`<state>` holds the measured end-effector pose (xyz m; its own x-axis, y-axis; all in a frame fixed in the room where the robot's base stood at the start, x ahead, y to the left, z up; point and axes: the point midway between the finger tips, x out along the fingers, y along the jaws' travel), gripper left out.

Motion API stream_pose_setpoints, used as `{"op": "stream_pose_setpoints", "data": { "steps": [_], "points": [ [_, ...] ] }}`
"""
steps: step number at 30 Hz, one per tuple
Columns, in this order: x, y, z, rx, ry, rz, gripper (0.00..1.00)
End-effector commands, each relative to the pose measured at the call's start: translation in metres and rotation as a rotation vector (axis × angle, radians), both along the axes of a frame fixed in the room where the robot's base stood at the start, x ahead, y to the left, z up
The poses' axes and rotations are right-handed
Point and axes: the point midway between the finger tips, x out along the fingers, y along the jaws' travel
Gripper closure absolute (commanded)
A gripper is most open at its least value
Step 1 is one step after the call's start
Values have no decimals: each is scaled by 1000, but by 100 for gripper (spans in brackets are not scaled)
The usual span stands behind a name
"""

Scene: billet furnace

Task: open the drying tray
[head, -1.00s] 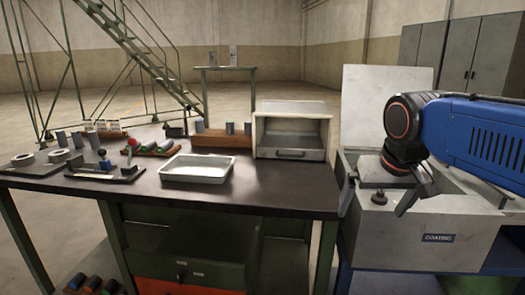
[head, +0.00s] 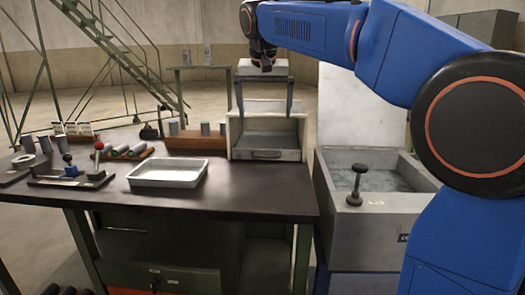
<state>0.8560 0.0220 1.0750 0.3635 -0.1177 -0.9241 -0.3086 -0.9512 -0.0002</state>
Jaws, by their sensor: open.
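The drying tray (head: 267,154) is a grey, shallow front with a dark bar handle, low in a pale box-shaped housing (head: 233,130) at the table's back right. The tray appears to sit inside the housing. My gripper (head: 265,114) points down at the housing, with its two fingers spread wide and nothing between them. The fingertips overlap the housing's upper part in the picture, above the handle. I cannot tell whether they touch it or how far apart in depth they are.
A white, empty tray (head: 168,184) lies on the dark table (head: 235,197), left of the housing. A brown rack with cylinders (head: 195,141) stands beside the housing. A grey coating basin (head: 378,196) with a black knob (head: 357,177) stands to the right. The table front is clear.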

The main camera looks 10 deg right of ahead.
Motion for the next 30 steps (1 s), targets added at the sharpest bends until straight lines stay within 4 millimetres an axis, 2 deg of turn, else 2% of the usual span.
{"op": "stream_pose_setpoints", "data": {
  "steps": [7,24,30],
  "points": [
    [9,-3,-22,-1,2,-2,0],
    [45,-14,-115,-1,2,-1,0],
    [56,-18,-142,-1,2,-2,0]
  ]
}}
